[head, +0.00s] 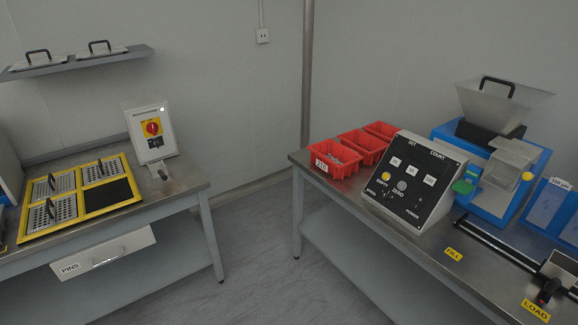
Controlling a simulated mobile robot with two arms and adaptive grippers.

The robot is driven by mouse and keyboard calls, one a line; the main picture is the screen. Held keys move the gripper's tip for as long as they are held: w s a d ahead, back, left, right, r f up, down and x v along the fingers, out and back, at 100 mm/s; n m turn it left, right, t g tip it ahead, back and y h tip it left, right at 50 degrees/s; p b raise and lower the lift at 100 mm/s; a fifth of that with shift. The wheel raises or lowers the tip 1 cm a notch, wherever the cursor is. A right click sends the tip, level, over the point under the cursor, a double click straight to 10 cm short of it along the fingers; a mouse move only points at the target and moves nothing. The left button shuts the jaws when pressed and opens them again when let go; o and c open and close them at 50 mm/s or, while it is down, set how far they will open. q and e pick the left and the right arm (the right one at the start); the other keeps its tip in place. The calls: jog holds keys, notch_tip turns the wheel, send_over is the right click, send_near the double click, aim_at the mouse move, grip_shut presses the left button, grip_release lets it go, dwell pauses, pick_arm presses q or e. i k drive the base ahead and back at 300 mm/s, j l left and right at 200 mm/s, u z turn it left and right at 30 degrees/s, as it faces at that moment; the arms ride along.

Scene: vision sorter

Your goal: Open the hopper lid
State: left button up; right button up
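The hopper (494,113) is a translucent grey funnel at the upper right, on top of a blue machine (446,132). A flat pale lid (525,95) appears to lie across its mouth, level with the rim. A black arched handle (497,79) stands up from the lid. The lid looks closed, though its edge is hard to tell from the hopper's rim. Neither of my grippers is in view, and nothing touches the hopper or its handle.
The right bench (345,195) also bears red bins (341,171), a control box (412,188) and a black rail (500,243). The left bench (185,184) holds a yellow-framed tray (80,219) and a switch panel (150,133). Open floor (255,255) lies between the benches.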

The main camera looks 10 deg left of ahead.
aim_at(500, 81)
jog(key=i+j+z, duration=0.1)
jog(key=i, duration=0.35)
jog(key=i+j+z, duration=0.1)
jog(key=i+j, duration=0.15)
jog(key=i, duration=0.25)
jog(key=i+j+z, duration=0.1)
jog(key=i, duration=0.35)
jog(key=i+j+z, duration=0.1)
jog(key=i+j, duration=0.25)
jog(key=i, duration=0.1)
